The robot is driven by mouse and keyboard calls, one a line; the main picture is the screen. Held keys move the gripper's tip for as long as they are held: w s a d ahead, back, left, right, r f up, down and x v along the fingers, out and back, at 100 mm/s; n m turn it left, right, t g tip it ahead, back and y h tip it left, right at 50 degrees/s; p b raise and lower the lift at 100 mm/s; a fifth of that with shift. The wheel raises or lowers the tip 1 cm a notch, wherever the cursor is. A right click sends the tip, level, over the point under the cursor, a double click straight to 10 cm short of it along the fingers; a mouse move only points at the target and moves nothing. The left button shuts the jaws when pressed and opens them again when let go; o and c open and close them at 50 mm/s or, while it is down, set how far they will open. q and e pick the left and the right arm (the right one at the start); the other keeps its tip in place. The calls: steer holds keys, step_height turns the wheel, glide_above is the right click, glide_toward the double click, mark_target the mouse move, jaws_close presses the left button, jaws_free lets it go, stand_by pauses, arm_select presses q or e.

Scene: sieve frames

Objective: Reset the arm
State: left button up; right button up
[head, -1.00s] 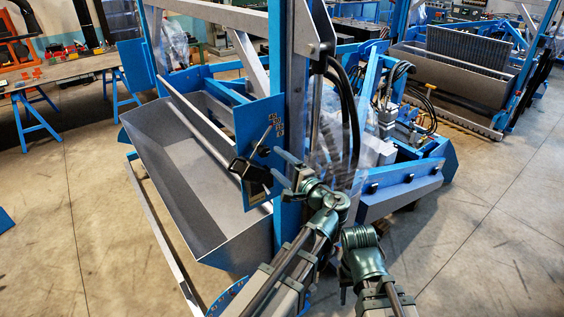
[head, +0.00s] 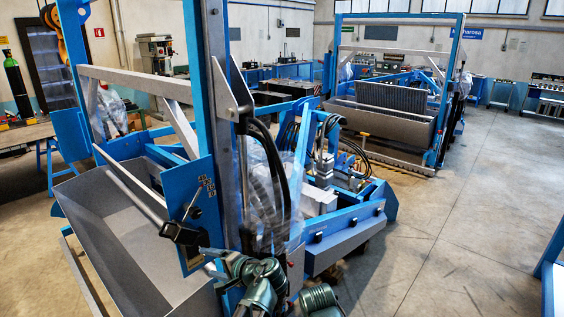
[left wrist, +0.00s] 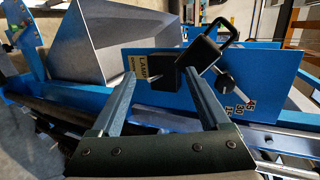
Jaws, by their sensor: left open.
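My left gripper (head: 207,260) shows low in the head view, beside the blue machine plate (head: 190,205). Its two fingers are apart in the left wrist view (left wrist: 160,76). A black handle-like piece (head: 182,233) with a loop sits in front of the plate; it also shows in the left wrist view (left wrist: 200,52), just beyond the fingertips, with the plate (left wrist: 255,75) and its number scale behind it. I cannot tell whether the fingers touch it. A green arm joint of mine (head: 320,300) shows at the bottom edge. My right gripper is not in view.
A grey trough (head: 125,235) lies left of the plate. A blue upright post (head: 200,90), black hoses (head: 265,160) and a blue frame (head: 345,235) stand close to my arm. A second machine (head: 385,125) stands behind. Open concrete floor (head: 450,230) lies to the right.

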arm_select(q)
steer(key=s+f+n+g+h, duration=0.4)
steer(key=s+f+h, duration=0.15)
steer(key=f, duration=0.45)
steer(key=s+d+f+g+h+b, duration=0.1)
steer(key=s+d+f+b, duration=0.1)
steer(key=d, duration=0.4)
steer(key=s+d+f+m+g+h+b, duration=0.1)
steer(key=s+d+f+h+b, duration=0.1)
steer(key=s+d+f, duration=0.2)
steer(key=s+d+f+g+h+b, duration=0.1)
steer(key=s+d+f, duration=0.3)
steer(key=d, duration=0.4)
steer(key=shift+s+d+m+h+b, duration=0.2)
steer(key=shift+s+m+h+b, duration=0.1)
steer(key=shift+s+h+b, duration=0.3)
steer(key=shift+s, duration=0.15)
stand_by(0.9)
